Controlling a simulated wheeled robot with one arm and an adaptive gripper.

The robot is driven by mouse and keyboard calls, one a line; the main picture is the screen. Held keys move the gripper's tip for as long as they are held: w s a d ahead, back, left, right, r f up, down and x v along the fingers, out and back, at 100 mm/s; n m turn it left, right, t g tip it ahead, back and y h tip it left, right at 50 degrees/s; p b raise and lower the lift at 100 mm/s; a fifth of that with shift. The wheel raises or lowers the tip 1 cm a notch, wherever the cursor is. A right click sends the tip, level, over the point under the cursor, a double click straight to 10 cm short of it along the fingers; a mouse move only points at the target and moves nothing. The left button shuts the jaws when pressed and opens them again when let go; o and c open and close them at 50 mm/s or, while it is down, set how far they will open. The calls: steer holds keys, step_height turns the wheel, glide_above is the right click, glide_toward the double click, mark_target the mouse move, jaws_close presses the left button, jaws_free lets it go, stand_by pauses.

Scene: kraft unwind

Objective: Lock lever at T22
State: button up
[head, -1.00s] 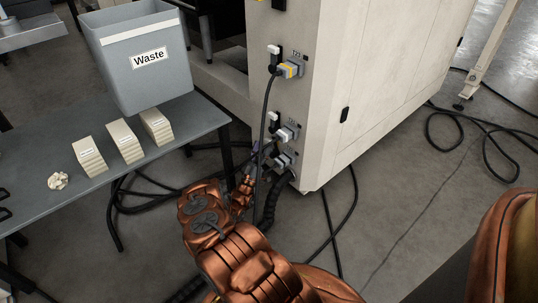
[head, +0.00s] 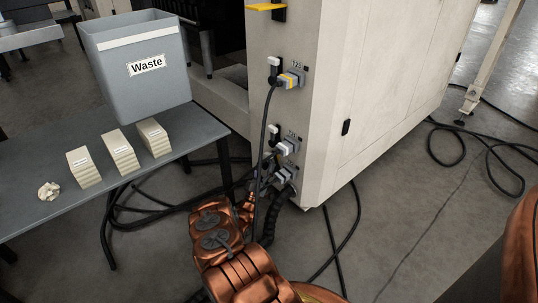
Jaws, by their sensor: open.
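The cream machine cabinet has a column of grey connectors on its narrow side face. The top connector (head: 291,80) has a yellow band, a white-tipped lever and a black cable; its label looks like T23. A middle connector (head: 287,146) has a similar white-tipped lever (head: 275,132); its label is too small to read surely. A lower connector (head: 286,174) sits just beneath, partly hidden, its label not legible. My gripper (head: 263,173) is open, just left of the middle and lower connectors. It is small, dark and partly covered by cables and my copper arm, so contact cannot be told.
A grey table (head: 45,222) at left carries a Waste bin (head: 140,85), several cream card stacks and a crumpled paper (head: 49,191). Black cables (head: 335,245) hang and lie around the cabinet's foot. Open floor (head: 415,215) lies to the right, with a coiled cable.

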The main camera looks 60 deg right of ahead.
mark_target(269, 156)
steer(key=shift+p+x, duration=0.35)
steer(key=shift+x, duration=1.65)
jaws_close()
